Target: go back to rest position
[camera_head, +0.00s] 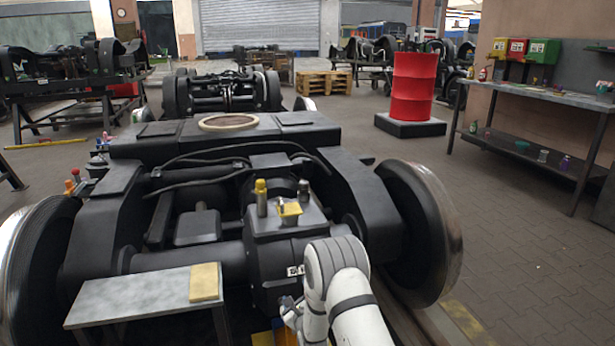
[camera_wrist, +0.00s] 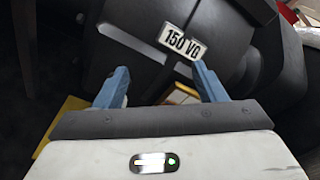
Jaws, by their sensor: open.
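My gripper (camera_wrist: 160,90) shows in the wrist view with its two blue fingers wide apart and nothing between them. In the head view my white arm reaches in at the bottom, in front of the black bogie (camera_head: 345,170). The plate (camera_head: 295,270) shows there on the gearbox, just left of the arm. My gripper is low beside the gearbox in that view, mostly hidden by the arm.
A small grey table (camera_head: 140,295) with a yellow sponge-like block (camera_head: 204,282) stands at front left. Bogie wheels (camera_head: 425,230) flank the arm's area. A yellow-topped bottle (camera_head: 261,197) stands on the gearbox. A red barrel (camera_head: 412,88) and a workbench (camera_head: 540,95) are at right, with clear floor between.

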